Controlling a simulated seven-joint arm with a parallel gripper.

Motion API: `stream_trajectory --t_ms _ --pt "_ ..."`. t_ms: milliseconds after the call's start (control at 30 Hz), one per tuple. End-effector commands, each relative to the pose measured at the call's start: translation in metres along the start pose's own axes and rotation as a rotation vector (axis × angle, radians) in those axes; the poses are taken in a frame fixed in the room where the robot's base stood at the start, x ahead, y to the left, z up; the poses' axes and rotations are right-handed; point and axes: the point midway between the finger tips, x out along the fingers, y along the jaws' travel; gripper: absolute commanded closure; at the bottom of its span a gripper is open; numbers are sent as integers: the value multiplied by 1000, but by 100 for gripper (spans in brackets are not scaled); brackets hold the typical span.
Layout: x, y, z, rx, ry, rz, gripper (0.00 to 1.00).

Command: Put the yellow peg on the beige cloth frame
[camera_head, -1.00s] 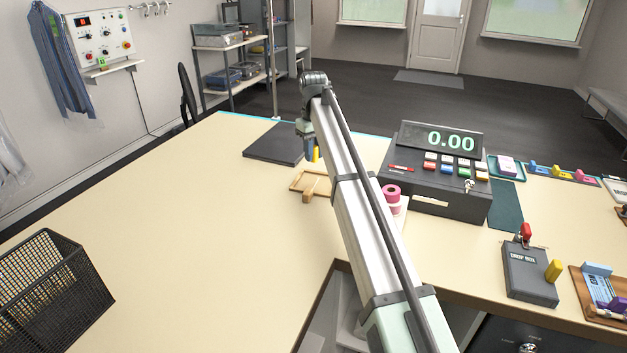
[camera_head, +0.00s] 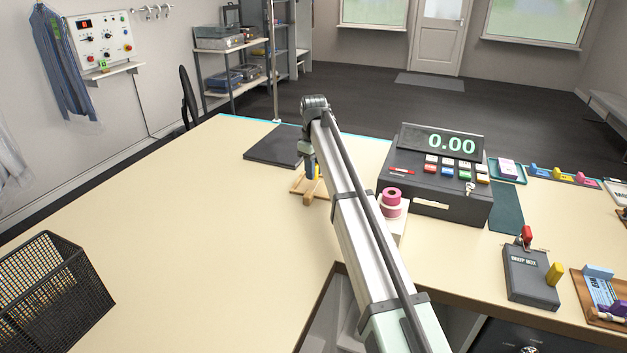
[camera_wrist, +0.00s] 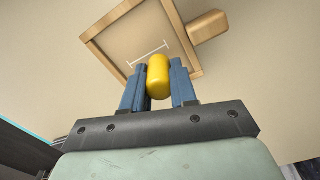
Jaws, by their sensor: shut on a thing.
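My gripper (camera_wrist: 160,84) has blue fingers and is shut on the yellow peg (camera_wrist: 159,76), which stands out between the fingertips in the wrist view. The beige cloth frame (camera_wrist: 183,22) is a square wooden frame with beige cloth inside, a pale line mark on the cloth and a wooden handle. In the wrist view the peg overlaps the frame's lower edge; I cannot tell whether they touch. In the head view the peg (camera_head: 317,171) shows at the frame (camera_head: 298,187), partly hidden by my arm.
A dark flat pad (camera_head: 272,146) lies behind the frame. Pink tape rolls (camera_head: 391,203) and a grey register (camera_head: 436,180) stand to the right. A black wire basket (camera_head: 55,285) is at the front left. The table's left middle is clear.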

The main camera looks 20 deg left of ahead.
Motion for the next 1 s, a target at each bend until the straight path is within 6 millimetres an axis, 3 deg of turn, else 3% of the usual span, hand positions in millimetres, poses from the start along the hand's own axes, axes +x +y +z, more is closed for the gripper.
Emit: stream_trajectory --t_ms 367,767,800,900,1000 --pt "38 0 0 1 -1 0 100" --pt "42 0 0 1 0 0 100" --pt "42 0 0 1 0 0 72" --pt "42 0 0 1 0 0 62" --pt "42 0 0 1 0 0 62"
